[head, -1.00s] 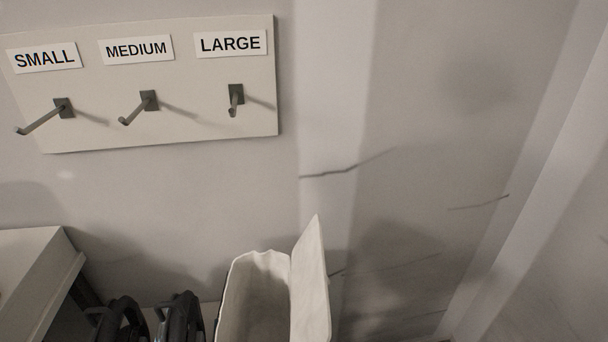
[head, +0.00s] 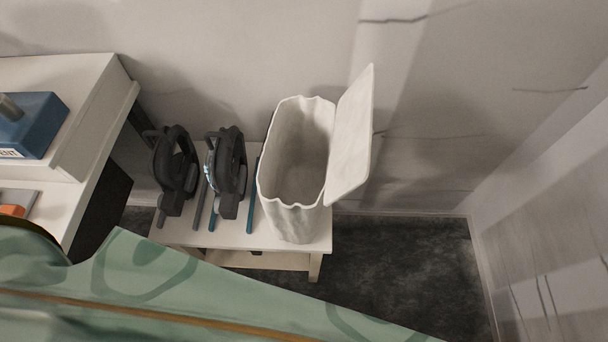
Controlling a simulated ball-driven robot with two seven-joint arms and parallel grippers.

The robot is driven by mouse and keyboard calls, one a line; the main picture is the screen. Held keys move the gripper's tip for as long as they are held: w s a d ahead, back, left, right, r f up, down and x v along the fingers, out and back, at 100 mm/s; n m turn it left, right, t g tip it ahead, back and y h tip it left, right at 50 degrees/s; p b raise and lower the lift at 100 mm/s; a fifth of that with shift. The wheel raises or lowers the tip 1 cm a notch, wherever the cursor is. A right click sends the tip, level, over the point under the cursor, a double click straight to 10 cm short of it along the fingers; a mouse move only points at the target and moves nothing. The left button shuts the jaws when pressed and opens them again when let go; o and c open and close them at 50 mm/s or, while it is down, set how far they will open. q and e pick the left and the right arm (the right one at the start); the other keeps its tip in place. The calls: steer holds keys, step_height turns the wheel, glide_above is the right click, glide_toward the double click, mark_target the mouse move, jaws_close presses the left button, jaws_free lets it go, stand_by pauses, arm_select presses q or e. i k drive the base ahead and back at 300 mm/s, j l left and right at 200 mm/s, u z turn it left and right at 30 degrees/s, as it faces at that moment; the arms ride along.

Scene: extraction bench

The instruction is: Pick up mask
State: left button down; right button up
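Two dark items with curved loops stand side by side on a low white bench (head: 290,262): a left one (head: 176,172) and a right one (head: 228,172). I cannot tell whether either is the mask. The right one has a small bluish patch along its left edge. Thin grey and teal rods or slats show beside and below them. No other thing that I can name as a mask is in view. Neither of my grippers shows.
A white bin (head: 293,215) with its lid (head: 352,140) upright stands on the bench's right side. A white table (head: 85,105) at left bears a blue box (head: 35,122). A green patterned surface (head: 150,275) crosses the front. Dark floor (head: 410,255) lies clear at right.

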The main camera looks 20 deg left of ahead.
mark_target(179, 180)
steer(key=j+u, duration=0.1)
steer(key=u, duration=0.65)
steer(key=j+u, duration=0.15)
steer(key=u, duration=0.25)
steer(key=j+u, duration=0.1)
steer(key=u, duration=0.3)
